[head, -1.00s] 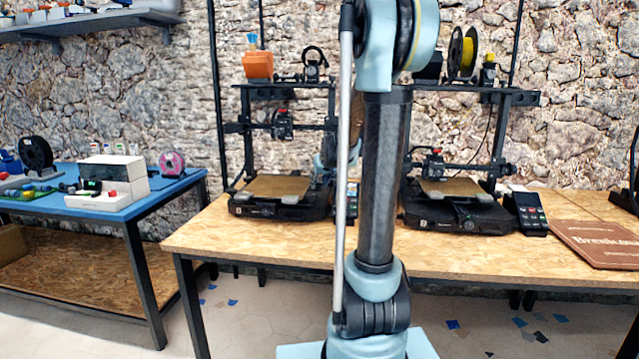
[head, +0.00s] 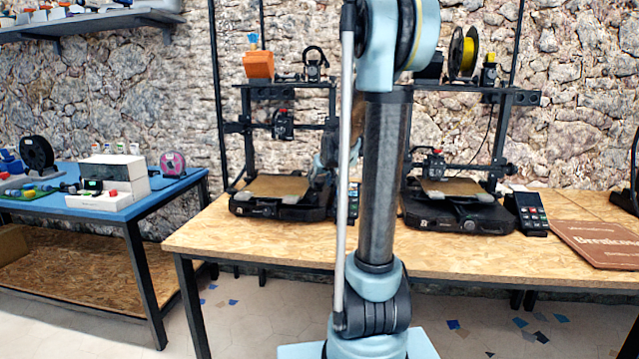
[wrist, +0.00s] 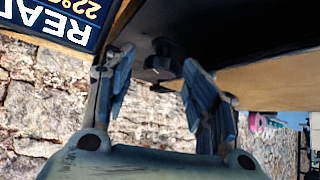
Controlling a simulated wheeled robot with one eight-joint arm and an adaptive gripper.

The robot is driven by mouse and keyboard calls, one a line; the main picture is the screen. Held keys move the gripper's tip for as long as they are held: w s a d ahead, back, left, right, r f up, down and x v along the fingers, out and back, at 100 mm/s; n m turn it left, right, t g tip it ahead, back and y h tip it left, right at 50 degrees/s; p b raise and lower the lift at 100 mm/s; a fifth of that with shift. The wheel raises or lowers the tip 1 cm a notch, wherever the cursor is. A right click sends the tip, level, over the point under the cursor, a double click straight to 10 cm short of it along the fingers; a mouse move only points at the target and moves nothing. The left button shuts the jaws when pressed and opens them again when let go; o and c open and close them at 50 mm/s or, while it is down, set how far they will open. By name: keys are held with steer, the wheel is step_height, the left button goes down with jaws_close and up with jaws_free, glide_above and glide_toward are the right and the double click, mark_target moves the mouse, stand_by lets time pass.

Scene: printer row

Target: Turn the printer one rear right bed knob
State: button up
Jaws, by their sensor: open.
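The left printer (head: 280,208) stands on the wooden table with its flat bed (head: 278,187) on top. My gripper (wrist: 157,66) is open, and its two blue-grey fingers point up at the dark underside of the bed (wrist: 240,40) in the wrist view. A small dark knob (wrist: 160,58) hangs under the bed between the fingertips, with a gap showing on both sides. In the head view my gripper is at the printer's right side, mostly hidden behind my arm. The knob cannot be seen there.
A lit screen (wrist: 62,18) is close to the left finger in the wrist view. A stone wall (head: 570,130) is behind the printers. A second printer (head: 455,212) stands to the right, with a control pad (head: 529,212) and a brown board (head: 600,243).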

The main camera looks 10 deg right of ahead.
steer(key=v, duration=0.7)
steer(key=shift+s+r, duration=0.3)
stand_by(0.5)
steer(key=w+d+r+n+g+y, duration=0.25)
steer(key=r+n+g, duration=0.2)
steer(key=n, duration=0.25)
steer(key=w+d+r+n+g+y, duration=0.1)
steer(key=w+d+r+n+g, duration=0.1)
steer(key=d+r+n+g, duration=0.3)
steer(key=shift+n+t, duration=0.7)
steer(key=shift+t, duration=0.15)
steer(key=x, duration=1.1)
steer(key=a+x, duration=0.1)
steer(key=x, duration=0.4)
steer(key=shift+w+a, duration=0.1)
steer(key=shift+w, duration=0.25)
steer(key=c, duration=1.1)
